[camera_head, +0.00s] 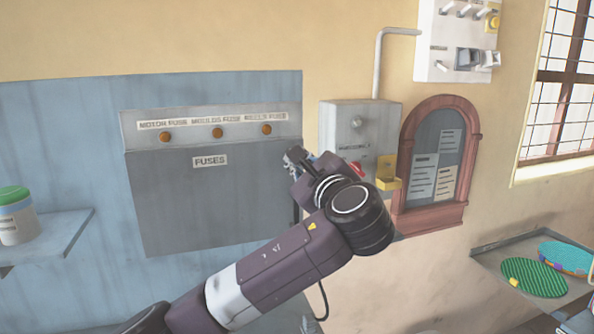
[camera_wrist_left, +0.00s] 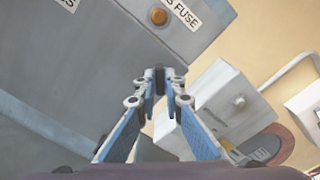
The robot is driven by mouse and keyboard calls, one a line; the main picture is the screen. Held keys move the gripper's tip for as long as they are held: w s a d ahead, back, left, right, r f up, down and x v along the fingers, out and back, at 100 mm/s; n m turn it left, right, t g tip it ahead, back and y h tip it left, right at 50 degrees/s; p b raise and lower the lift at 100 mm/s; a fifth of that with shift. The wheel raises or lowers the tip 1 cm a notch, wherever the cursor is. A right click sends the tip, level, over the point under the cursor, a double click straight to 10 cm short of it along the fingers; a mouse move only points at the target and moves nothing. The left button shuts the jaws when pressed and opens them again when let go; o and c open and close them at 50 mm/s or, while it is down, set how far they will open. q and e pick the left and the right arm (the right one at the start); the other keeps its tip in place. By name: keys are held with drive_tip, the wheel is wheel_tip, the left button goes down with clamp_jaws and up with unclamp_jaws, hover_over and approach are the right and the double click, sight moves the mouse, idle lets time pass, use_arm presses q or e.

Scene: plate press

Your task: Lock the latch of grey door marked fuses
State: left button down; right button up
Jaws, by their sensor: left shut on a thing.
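The grey door (camera_head: 200,205) marked FUSES hangs on the blue wall panel and looks closed; it also shows in the left wrist view (camera_wrist_left: 85,75). My left gripper (camera_head: 294,157) is at the right edge of this door, near its top corner. In the left wrist view, its fingertips (camera_wrist_left: 160,86) are closed together around a small dark piece (camera_wrist_left: 160,79), apparently the latch, at the door's edge. The gripper and arm hide the latch in the head view, so I cannot tell its turn there. My right gripper is not in view.
Above the door is a strip with several orange lamps (camera_head: 217,133). To the right stand a grey switch box (camera_head: 352,122) with a red knob and yellow part, and a wood-framed notice board (camera_head: 424,140). A shelf (camera_head: 60,235) with a jar is left; a tray (camera_head: 500,262) is right.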

use_arm(q)
drive_tip(key=shift+f+n+b, duration=0.2)
drive_tip(key=shift+n+b, duration=2.2)
drive_tip(key=shift+n, duration=2.1)
drive_tip(key=c, duration=2)
unclamp_jaws()
drive_tip(key=shift+a, duration=0.1)
drive_tip(key=shift+c, duration=0.2)
drive_tip(key=v, duration=0.7)
drive_tip(key=shift+s, duration=0.25)
drive_tip(key=shift+r, duration=0.1)
